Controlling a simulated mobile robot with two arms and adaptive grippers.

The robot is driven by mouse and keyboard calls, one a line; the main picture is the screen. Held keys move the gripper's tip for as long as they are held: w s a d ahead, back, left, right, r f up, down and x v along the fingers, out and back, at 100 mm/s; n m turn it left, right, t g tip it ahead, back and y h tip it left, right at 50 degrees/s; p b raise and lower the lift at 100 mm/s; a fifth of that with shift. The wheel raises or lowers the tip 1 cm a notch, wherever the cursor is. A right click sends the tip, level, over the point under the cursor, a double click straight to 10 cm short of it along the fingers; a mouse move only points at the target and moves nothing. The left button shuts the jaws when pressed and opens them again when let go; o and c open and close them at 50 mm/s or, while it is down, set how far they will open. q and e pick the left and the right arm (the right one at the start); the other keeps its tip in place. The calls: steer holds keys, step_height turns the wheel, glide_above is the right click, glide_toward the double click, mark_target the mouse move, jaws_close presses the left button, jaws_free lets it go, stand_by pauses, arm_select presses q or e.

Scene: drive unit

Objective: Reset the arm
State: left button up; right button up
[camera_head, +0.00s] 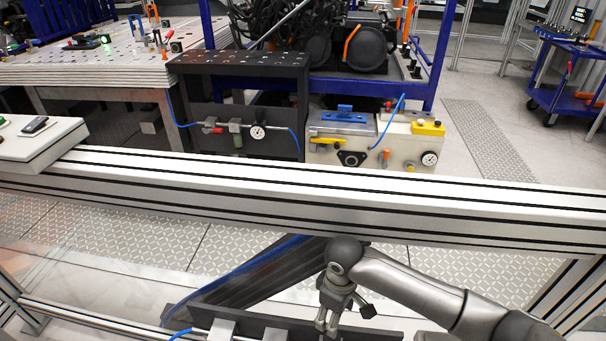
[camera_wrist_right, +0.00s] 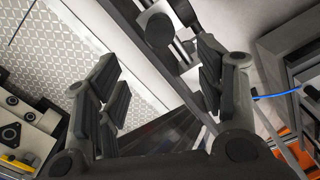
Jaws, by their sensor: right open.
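My right arm (camera_head: 420,285) comes in from the lower right in the head view and bends down at a rounded wrist joint. My right gripper (camera_head: 328,322) points down, below and in front of the long aluminium rail. In the right wrist view its fingers (camera_wrist_right: 160,95) stand wide apart with nothing between them. Dark fixture parts with a round black knob (camera_wrist_right: 160,30) show beyond the fingers. My left arm and left gripper do not show in either view.
The aluminium rail (camera_head: 300,190) crosses the whole head view just behind my right arm. A dark sloped beam with a blue hose (camera_head: 240,272) lies close to the gripper. A beige pneumatic unit (camera_head: 400,145) and black bench (camera_head: 240,70) stand behind the rail.

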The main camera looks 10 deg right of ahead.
steer(key=s+a+m+t+y, duration=0.2)
steer(key=s+a+y, duration=0.1)
steer(key=s+a, duration=0.55)
steer(key=s+d+r+m+t+h, duration=0.1)
steer(key=s+d+r+m+h, duration=0.15)
steer(key=s+d, duration=0.45)
steer(key=s+d+r+m+t+h, duration=0.1)
steer(key=s+d+m, duration=0.35)
steer(key=d, duration=0.45)
step_height(320, 180, down, 27)
steer(key=s+n+g, duration=0.1)
steer(key=s+g, duration=0.1)
steer(key=s+d+f+g, duration=0.1)
steer(key=s+d+f, duration=0.1)
steer(key=s+f, duration=1.3)
steer(key=shift+s+d+f+n, duration=0.3)
steer(key=shift+s+d+f, duration=0.1)
steer(key=shift+s, duration=0.1)
steer(key=shift+y, duration=0.25)
stand_by(2.0)
